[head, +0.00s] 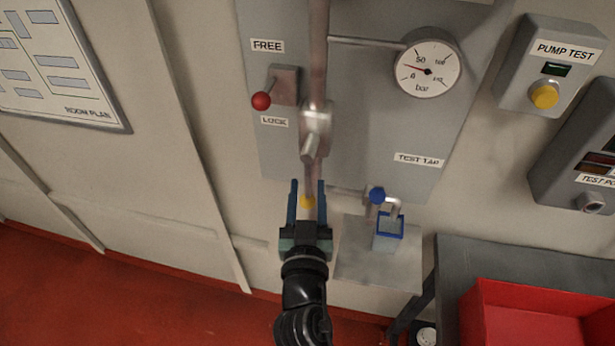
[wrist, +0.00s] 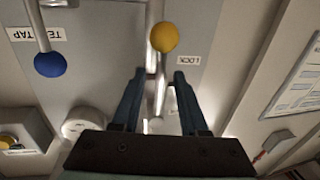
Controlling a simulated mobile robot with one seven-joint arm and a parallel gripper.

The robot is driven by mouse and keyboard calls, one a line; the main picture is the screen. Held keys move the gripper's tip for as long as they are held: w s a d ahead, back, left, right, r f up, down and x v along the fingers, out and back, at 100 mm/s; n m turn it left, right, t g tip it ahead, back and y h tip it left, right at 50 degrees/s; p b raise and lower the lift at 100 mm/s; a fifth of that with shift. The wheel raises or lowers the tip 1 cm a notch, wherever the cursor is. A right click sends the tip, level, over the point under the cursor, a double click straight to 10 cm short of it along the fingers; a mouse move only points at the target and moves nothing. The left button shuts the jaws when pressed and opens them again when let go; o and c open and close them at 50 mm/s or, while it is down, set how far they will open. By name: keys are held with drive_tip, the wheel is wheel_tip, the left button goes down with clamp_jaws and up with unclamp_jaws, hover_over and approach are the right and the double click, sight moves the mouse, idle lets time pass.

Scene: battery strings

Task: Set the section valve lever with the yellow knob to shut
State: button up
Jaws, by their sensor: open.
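The section valve (head: 316,120) sits on a vertical pipe on the grey wall panel. Its lever reaches down from the valve body, roughly in line with the pipe. The yellow knob (head: 307,201) is partly hidden and shows between my fingers in the head view. In the wrist view the yellow knob (wrist: 164,38) is plain, just above the fingertips in the picture. My gripper (head: 307,184) is open and empty, with one finger to each side of the knob's line; it also shows in the wrist view (wrist: 160,73). I see no contact. No shut marking is readable.
A red-knobbed lever (head: 261,101) stands between FREE and LOCK labels at upper left. A blue test tap knob (head: 377,195) is close right, above a blue-rimmed container (head: 388,238) on a grey shelf (head: 350,262). A pressure gauge (head: 428,68) and red tray (head: 540,300) are further right.

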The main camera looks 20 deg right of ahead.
drive_tip(key=shift+x, duration=0.9)
clamp_jaws()
idle(0.9)
